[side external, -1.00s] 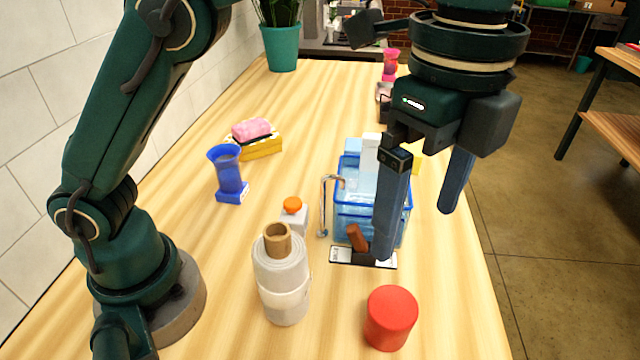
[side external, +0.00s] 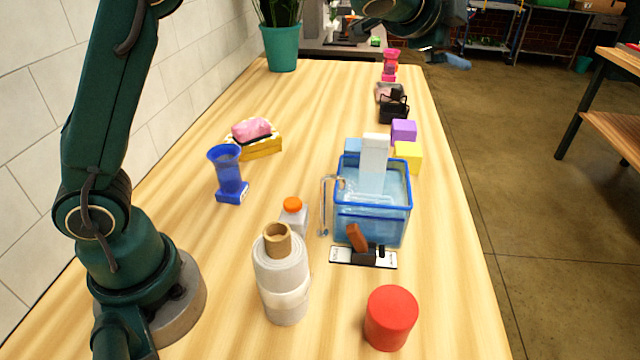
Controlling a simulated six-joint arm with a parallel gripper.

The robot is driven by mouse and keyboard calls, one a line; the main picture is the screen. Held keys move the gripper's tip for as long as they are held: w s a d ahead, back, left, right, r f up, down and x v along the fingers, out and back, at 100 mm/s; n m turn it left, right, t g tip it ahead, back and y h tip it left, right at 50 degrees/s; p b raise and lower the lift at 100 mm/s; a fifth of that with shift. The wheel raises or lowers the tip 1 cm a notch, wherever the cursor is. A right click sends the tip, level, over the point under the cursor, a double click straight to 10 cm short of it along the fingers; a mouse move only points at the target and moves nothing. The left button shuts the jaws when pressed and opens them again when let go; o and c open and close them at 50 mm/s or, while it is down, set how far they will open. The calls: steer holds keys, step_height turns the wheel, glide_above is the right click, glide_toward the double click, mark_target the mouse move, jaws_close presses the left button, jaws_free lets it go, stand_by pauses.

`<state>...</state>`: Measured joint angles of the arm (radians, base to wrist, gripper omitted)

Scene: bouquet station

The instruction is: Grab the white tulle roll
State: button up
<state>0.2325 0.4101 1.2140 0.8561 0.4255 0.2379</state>
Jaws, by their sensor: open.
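The white tulle roll (side external: 283,280) stands upright on the near middle of the table, with a brown cardboard core showing at its top. Nothing is touching it from my side. My gripper (side external: 455,62) is at the top of the side external view, far beyond the roll and above the table's far right part. It is open and holds nothing that I can see. Its fingers are small and partly hidden.
A red cylinder (side external: 390,318) stands right of the roll. Behind are a small orange-capped bottle (side external: 292,212), a switch with a brown lever (side external: 357,240) and a blue-rimmed water container (side external: 372,222). A blue vase (side external: 228,175) and a basket with a pink item (side external: 253,139) are farther left.

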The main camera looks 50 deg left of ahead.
steer(key=r+m+t+h, duration=0.1)
steer(key=m+g+h, duration=0.7)
steer(key=g+h, duration=0.7)
steer(key=g, duration=0.3)
glide_above(291, 279)
steer(key=a, duration=0.5)
step_height(291, 279, down, 10)
steer(key=r, duration=0.1)
steer(key=f, duration=0.9)
steer(key=shift+w+f, duration=0.35)
steer(key=shift+f, duration=0.05)
steer(key=shift+d+f, duration=0.15)
steer(key=shift+f, duration=0.45)
steer(key=shift+x, duration=2.5)
steer(key=shift+f, duration=0.1)
